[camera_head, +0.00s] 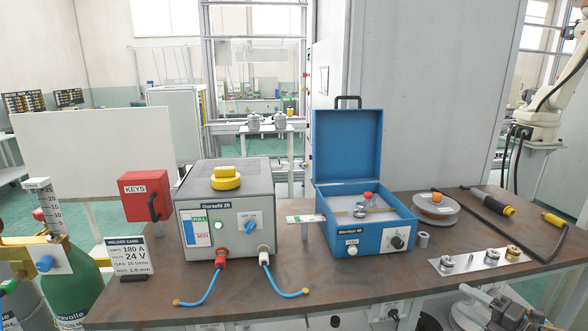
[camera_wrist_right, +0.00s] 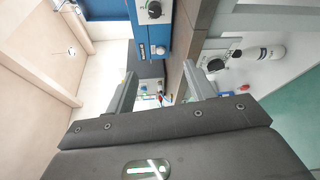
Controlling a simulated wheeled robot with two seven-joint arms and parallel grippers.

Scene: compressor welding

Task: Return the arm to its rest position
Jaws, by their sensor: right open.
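My right gripper (camera_head: 480,300) is low at the right in the head view, in front of the bench's front edge and below the metal plate. In the right wrist view, its two dark fingers (camera_wrist_right: 160,90) stand wide apart with nothing held between them. The view is turned sideways, with the blue box (camera_wrist_right: 152,30) and bench edge beyond the fingers. My left gripper does not show in either view.
The brown bench (camera_head: 300,292) carries a grey welding unit (camera_head: 225,222), an open blue box (camera_head: 347,145), a round spool (camera_head: 436,212) and a metal plate (camera_head: 470,262) with small parts. A green gas cylinder (camera_head: 80,275) stands at the left.

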